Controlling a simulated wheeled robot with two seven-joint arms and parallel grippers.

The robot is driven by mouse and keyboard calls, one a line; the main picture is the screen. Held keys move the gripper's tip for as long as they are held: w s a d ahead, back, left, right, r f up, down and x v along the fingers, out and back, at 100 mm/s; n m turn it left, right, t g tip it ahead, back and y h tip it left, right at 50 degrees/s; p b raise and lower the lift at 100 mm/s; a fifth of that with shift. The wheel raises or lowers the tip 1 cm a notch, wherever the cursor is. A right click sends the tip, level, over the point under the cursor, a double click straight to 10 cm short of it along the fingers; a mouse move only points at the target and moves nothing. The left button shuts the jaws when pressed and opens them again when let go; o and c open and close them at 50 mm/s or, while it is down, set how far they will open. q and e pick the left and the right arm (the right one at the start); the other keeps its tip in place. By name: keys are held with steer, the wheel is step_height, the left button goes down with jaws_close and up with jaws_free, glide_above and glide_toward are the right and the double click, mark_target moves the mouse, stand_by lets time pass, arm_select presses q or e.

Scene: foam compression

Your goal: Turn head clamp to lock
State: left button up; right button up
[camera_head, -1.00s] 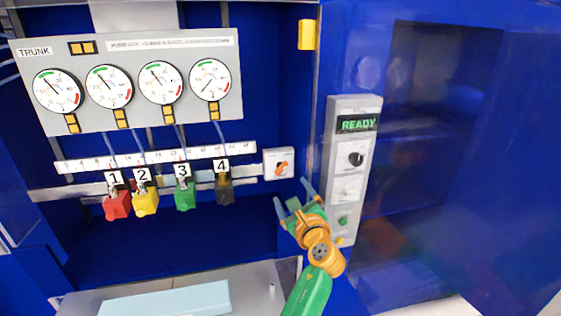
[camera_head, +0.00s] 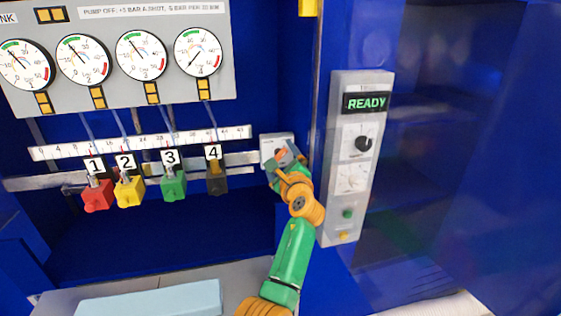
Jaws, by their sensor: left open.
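A small grey-white plate (camera_head: 270,143) on the rail, right of the numbered blocks, looks like the head clamp's plate. Its label is too small to read. Its orange knob is mostly hidden behind my left gripper, so I cannot tell its turn angle. My left gripper (camera_head: 283,160) is at the front of this plate, with open jaws around or just in front of the knob. I cannot tell if the fingers touch it. My orange and green arm rises to it from below. My right gripper is out of view.
A control box (camera_head: 334,200) with a READY display (camera_head: 366,103) stands close on the right. Red (camera_head: 97,196), yellow (camera_head: 128,192), green (camera_head: 173,186) and black (camera_head: 216,181) blocks hang left, under the gauge panel (camera_head: 120,105). A pale blue slab (camera_head: 150,300) lies below.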

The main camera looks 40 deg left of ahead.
arm_select(q)
steer(key=shift+s+d+r, duration=0.1)
steer(key=shift+s, duration=0.05)
steer(key=c, duration=1.4)
steer(key=shift+o, duration=0.2)
